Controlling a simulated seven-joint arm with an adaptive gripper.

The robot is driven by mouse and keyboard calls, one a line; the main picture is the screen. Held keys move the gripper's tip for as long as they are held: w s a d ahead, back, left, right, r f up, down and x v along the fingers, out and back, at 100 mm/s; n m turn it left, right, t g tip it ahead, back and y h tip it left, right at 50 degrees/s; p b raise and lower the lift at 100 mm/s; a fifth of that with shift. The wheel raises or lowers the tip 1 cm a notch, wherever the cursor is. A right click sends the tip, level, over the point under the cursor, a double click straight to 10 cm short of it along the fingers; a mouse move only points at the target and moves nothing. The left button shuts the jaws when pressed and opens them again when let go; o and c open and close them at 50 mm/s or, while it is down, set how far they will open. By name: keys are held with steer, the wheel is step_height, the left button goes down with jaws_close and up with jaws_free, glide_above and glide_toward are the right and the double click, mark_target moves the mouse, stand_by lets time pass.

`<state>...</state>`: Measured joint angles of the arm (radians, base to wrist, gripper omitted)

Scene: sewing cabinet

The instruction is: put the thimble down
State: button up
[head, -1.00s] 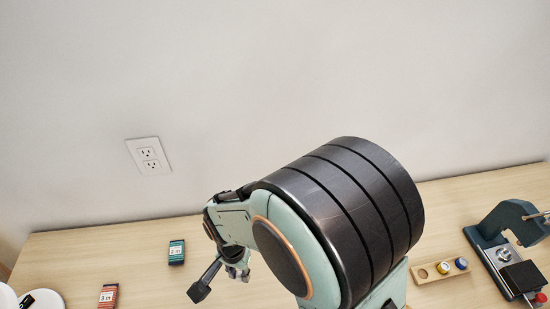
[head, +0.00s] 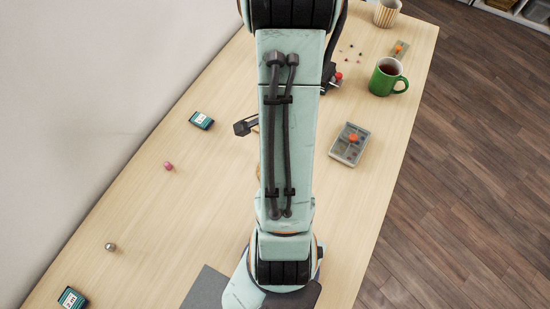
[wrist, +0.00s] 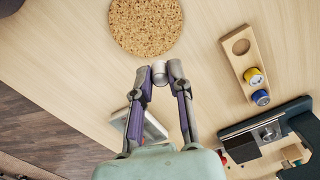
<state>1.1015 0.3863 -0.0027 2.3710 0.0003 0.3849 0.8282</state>
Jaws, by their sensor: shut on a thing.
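My gripper (wrist: 160,76) shows in the wrist view with its two fingertips shut on a small silver-grey thimble (wrist: 159,68). The thimble is above the light wooden table, just short of a round cork mat (wrist: 146,25); its height above the table is hard to tell. In the head view my arm covers the middle of the picture, so the thimble and fingertips are hidden there.
In the wrist view a wooden holder (wrist: 228,60) with an empty round hollow and yellow and blue caps is to the right, with a dark press (wrist: 280,128) below it. The head view shows a green mug (head: 384,79) and a compartment box (head: 350,144).

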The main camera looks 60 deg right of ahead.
steer(key=f, duration=0.8)
steer(key=shift+s+d, duration=0.1)
steer(key=shift+s, duration=0.1)
steer(key=o, duration=0.7)
step_height(320, 180, up, 12)
steer(key=shift+r, duration=0.1)
